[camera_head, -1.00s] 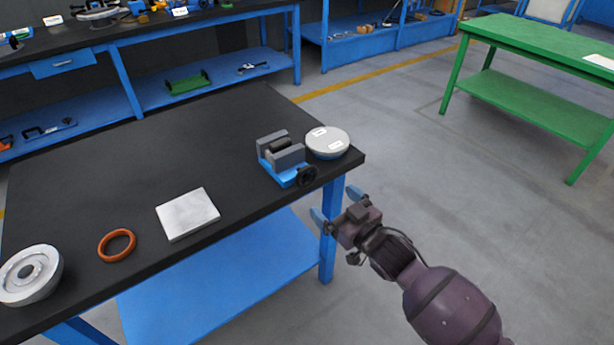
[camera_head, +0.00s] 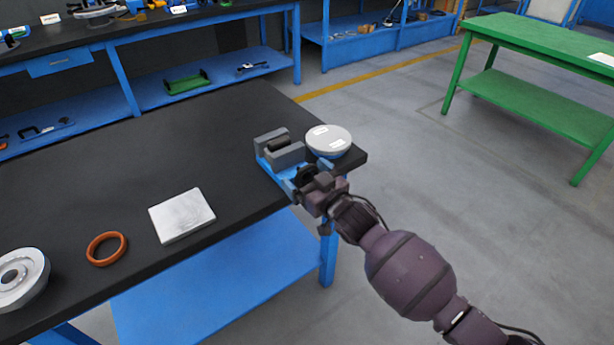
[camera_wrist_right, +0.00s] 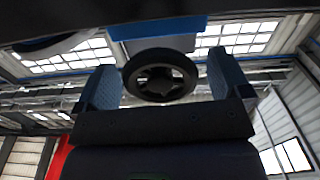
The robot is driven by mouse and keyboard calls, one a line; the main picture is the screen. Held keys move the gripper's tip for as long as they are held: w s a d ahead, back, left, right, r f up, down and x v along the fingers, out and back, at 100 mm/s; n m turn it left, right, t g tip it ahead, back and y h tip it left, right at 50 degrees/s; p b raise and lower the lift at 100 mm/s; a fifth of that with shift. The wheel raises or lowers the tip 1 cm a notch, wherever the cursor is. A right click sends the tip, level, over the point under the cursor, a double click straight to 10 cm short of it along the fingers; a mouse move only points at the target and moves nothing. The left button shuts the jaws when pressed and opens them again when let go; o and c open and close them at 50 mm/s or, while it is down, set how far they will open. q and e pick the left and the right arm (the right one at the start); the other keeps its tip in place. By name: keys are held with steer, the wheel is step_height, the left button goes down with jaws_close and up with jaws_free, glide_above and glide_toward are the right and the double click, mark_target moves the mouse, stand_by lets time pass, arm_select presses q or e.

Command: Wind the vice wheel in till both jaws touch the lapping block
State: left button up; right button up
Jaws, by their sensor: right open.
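The blue vice (camera_head: 271,166) with grey jaws stands near the right corner of the black bench. A dark block (camera_head: 280,143), apparently the lapping block, sits between the jaws. From here I cannot tell whether either jaw touches it. My right gripper (camera_head: 309,177) is at the vice's front end and largely covers the wheel in the head view. In the right wrist view the black vice wheel (camera_wrist_right: 160,76) lies between the two blue fingers of the open gripper (camera_wrist_right: 163,82). Gaps show on both sides of the wheel. My left gripper is not in view.
A pale square plate (camera_head: 181,215), an orange ring (camera_head: 106,248) and a grey flanged part (camera_head: 20,278) lie further left. The bench (camera_head: 190,140) is clear behind them.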

steer(key=c, duration=0.9)
steer(key=shift+r+n+p, duration=0.15)
steer(key=shift+n+p, duration=0.2)
steer(key=shift+n, duration=0.35)
steer(key=shift+f, duration=0.2)
steer(key=o, duration=0.9)
steer(key=shift+s, duration=0.1)
